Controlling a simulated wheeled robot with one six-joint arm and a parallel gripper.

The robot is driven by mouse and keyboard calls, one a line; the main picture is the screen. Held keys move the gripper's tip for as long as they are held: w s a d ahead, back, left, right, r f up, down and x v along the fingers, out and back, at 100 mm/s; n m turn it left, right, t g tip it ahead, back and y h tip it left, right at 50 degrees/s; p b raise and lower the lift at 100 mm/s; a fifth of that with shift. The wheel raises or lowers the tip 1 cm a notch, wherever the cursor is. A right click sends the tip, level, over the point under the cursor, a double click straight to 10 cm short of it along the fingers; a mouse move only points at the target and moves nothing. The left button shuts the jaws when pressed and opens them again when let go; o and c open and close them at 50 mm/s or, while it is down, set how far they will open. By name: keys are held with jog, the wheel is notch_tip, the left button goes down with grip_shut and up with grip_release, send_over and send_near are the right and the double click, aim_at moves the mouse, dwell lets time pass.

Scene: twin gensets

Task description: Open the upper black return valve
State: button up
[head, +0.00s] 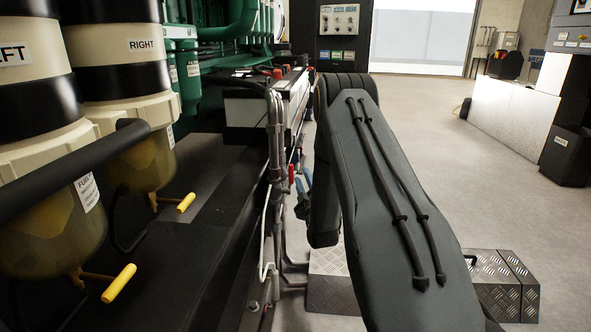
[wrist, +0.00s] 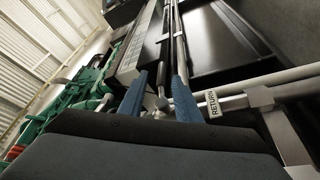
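My gripper (wrist: 160,84) shows in the wrist view as two blue fingers standing apart, so it is open. Grey and silver pipe fittings (wrist: 156,102) show between and behind the fingers; I cannot tell whether anything touches them. A white RETURN label (wrist: 212,103) sits on a pale pipe just right of the right finger. I cannot make out the black return valve handle in either view. In the head view my arm covers much of the pipework, and small blue parts of my gripper (head: 304,184) show beside the vertical pipes. A red handle (head: 291,174) is close to them.
Grey vertical pipes (head: 275,150) run along the genset's edge. Filters labelled LEFT and RIGHT with yellow handles (head: 186,202) stand at the left. A metal tread-plate step (head: 331,285) lies on the floor by the pipes. Open floor (head: 430,125) is at the right.

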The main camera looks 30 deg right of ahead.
aim_at(297, 166)
jog(key=x, duration=0.1)
jog(key=b+x, duration=0.1)
jog(key=x, duration=0.1)
jog(key=a+b+x, duration=0.1)
jog(key=x, duration=0.1)
jog(key=shift+w+d, duration=0.1)
jog(key=shift+w, duration=0.15)
jog(key=shift+w+d+r, duration=0.2)
jog(key=shift+w+d, duration=0.05)
jog(key=shift+w, duration=0.4)
grip_shut()
